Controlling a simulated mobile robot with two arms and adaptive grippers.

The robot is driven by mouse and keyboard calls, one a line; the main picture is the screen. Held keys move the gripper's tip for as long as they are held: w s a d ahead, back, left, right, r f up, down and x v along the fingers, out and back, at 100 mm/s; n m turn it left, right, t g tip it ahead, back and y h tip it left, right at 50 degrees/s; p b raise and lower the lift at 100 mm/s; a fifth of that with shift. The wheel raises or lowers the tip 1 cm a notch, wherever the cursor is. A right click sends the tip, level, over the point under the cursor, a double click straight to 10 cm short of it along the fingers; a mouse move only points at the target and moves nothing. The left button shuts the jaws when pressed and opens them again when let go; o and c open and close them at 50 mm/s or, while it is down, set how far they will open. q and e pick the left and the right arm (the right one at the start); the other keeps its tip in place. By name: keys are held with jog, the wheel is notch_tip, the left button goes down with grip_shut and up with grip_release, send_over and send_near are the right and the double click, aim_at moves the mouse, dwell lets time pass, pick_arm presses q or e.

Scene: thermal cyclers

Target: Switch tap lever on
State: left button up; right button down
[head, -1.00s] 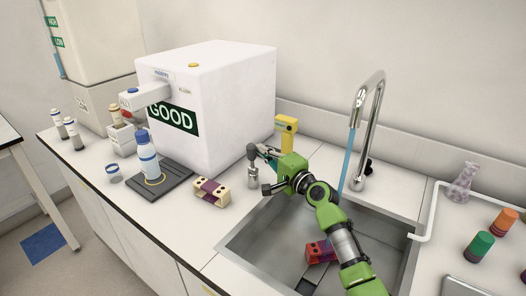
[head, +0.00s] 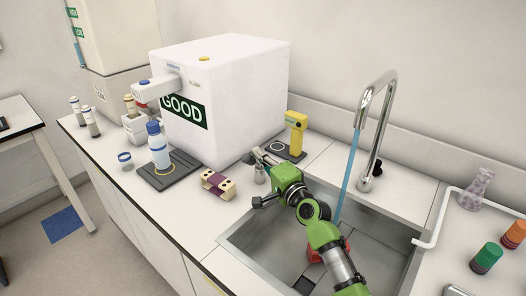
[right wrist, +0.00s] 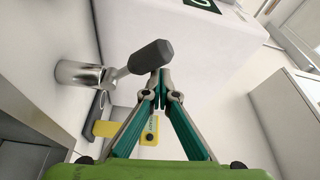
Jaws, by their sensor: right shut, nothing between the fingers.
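The tap lever has a dark grey handle on a silver cylindrical base. In the right wrist view its handle (right wrist: 152,57) slants up from the base (right wrist: 78,74), right by my fingertips; I cannot tell whether they touch. In the head view the base (head: 260,176) stands on the counter at the sink's far left corner, and my gripper partly hides the handle. My right gripper (right wrist: 160,76) is shut and empty; in the head view it (head: 266,160) is beside the lever. The curved chrome tap (head: 381,120) has a blue stream (head: 349,175) running into the sink. My left gripper is out of view.
The sink (head: 240,240) lies below my right arm, with a red object (head: 318,252) in it. A white GOOD machine (head: 225,95) and a yellow device (head: 296,132) stand behind the lever. A bottle (head: 158,147) and a cream-and-purple block (head: 218,185) are left.

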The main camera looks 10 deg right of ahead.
jog(key=shift+s+a+f, duration=0.3)
jog(key=shift+a+f, duration=0.05)
jog(key=shift+f, duration=0.3)
notch_tip(320, 180, up, 11)
jog(key=shift+w+d, duration=0.15)
jog(key=shift+d, duration=0.2)
dwell(0.3)
